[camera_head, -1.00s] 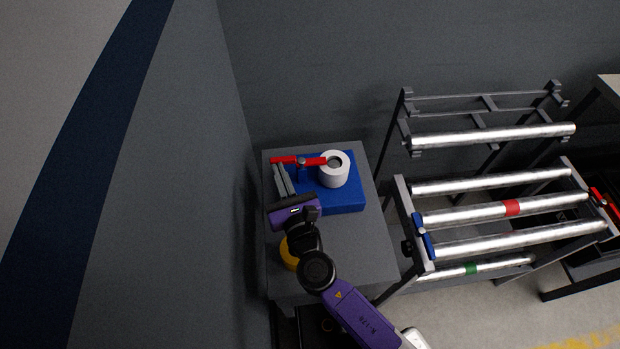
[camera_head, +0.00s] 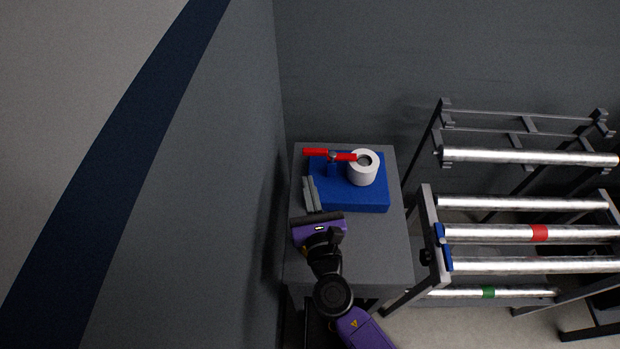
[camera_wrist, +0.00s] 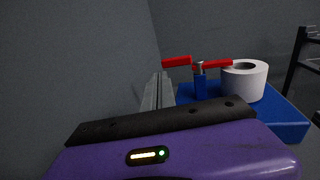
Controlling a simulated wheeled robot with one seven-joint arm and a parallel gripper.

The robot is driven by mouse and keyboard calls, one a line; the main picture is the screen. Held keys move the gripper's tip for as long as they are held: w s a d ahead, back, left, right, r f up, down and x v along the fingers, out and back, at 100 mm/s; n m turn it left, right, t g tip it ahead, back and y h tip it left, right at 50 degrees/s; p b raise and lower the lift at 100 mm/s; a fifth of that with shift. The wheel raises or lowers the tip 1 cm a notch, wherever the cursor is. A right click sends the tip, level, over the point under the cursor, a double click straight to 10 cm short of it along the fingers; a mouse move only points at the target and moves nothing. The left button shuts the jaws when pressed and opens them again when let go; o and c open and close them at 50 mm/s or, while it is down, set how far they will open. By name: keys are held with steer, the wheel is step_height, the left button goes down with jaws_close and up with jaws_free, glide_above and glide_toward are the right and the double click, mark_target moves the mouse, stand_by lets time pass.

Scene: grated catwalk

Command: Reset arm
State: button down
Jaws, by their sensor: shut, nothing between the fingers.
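My gripper (camera_head: 312,194) is over the left side of a grey table, with its two grey fingers together and nothing between them. The fingers point toward the back, just left of a blue block (camera_head: 345,197). In the wrist view my gripper (camera_wrist: 158,90) also shows its fingers side by side. The blue block carries a white ring-shaped cylinder (camera_head: 361,170) and a red-handled lever (camera_head: 318,153) on a blue post. The wrist view shows the white cylinder (camera_wrist: 244,80) and the red handle (camera_wrist: 178,62) beyond the fingers.
The grey table (camera_head: 385,247) stands against a dark wall. A rack with several metal rollers (camera_head: 520,234) is to the right, with red and green bands on some rollers. The right part of the tabletop is clear.

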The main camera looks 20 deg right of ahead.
steer(key=s+a, duration=0.1)
steer(key=s, duration=0.1)
steer(key=s+a, duration=0.1)
steer(key=s, duration=0.1)
steer(key=s+b, duration=0.1)
steer(key=s, duration=0.1)
steer(key=shift+s+a, duration=0.35)
steer(key=shift+a, duration=0.05)
steer(key=shift+w+a+f+m+y, duration=0.1)
steer(key=shift+a+f+m+y, duration=0.1)
steer(key=shift+a+m+y, duration=0.35)
steer(key=s+m+g+y, duration=0.2)
steer(key=s+m+y, duration=0.2)
steer(key=s+m, duration=1.05)
steer(key=s+d+r+m+h, duration=0.1)
steer(key=s+d+r+m, duration=0.3)
steer(key=s+m, duration=0.3)
steer(key=s+d+r+m+g+h, duration=0.1)
steer(key=s+d+r+m, duration=0.3)
steer(key=s+m, duration=0.3)
steer(key=d+m, duration=0.1)
steer(key=m, duration=0.3)
steer(key=shift+s+d+r, duration=0.15)
steer(key=shift+d+r, duration=0.05)
steer(key=shift+d, duration=0.05)
